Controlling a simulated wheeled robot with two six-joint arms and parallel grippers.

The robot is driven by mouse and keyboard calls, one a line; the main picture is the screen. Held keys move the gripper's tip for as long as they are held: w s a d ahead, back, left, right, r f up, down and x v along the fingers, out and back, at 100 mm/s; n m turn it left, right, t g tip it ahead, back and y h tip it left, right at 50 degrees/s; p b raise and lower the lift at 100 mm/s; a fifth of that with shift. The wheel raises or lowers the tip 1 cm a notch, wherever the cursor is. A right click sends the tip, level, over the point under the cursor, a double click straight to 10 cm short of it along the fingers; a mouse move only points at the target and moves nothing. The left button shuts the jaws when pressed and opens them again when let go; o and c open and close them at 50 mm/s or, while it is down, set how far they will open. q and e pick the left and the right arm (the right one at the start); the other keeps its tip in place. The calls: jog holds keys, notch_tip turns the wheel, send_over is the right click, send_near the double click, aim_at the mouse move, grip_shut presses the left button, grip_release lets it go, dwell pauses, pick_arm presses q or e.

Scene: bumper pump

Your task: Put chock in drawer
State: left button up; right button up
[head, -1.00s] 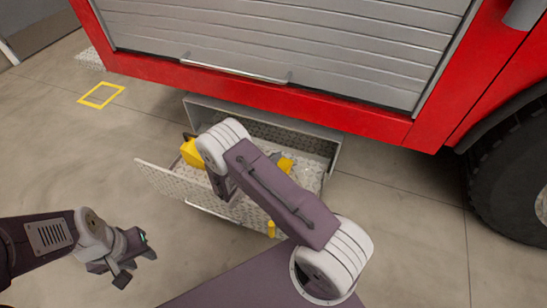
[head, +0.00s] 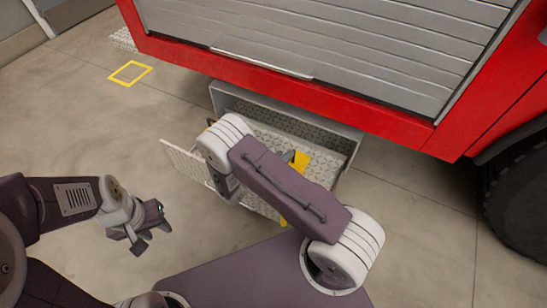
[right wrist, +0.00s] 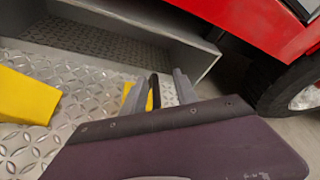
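The open drawer (head: 185,163) of diamond plate sticks out below the red truck. A yellow chock-like block (right wrist: 25,97) lies on the plate at the left of the right wrist view. A second yellow piece (right wrist: 128,91) shows partly behind a fingertip. In the head view a yellow piece (head: 299,160) shows beside my right arm. My left gripper (head: 152,229) is open and empty, left of the drawer above the floor.
The red truck body (head: 390,124) and its grey roller shutter (head: 320,55) rise behind the drawer. A black tyre (head: 515,190) stands at the right. A yellow square outline (head: 130,73) marks the floor. The floor left of the drawer is clear.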

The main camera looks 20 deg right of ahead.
jog(key=p+v, duration=0.2)
jog(key=v, duration=0.4)
jog(key=s+d+r+m+g+y, duration=0.2)
jog(key=s+m+g, duration=0.25)
jog(key=m, duration=0.25)
jog(key=s+d+r+m+g+y, duration=0.2)
jog(key=s+r+m+g+y, duration=0.15)
jog(key=s+m, duration=0.35)
jog(key=a+r+m+t+y, duration=0.1)
jog(key=a+r+m+y, duration=0.1)
jog(key=m, duration=0.6)
jog(key=s+a+r+m+t+y, duration=0.1)
jog(key=a+r+m+y, duration=0.1)
jog(key=m+y, duration=0.3)
jog(key=r+m, duration=0.1)
jog(key=m, duration=0.3)
jog(key=shift+s+a+r+t, duration=0.3)
jog(key=shift+a, duration=0.05)
jog(key=shift+y, duration=0.25)
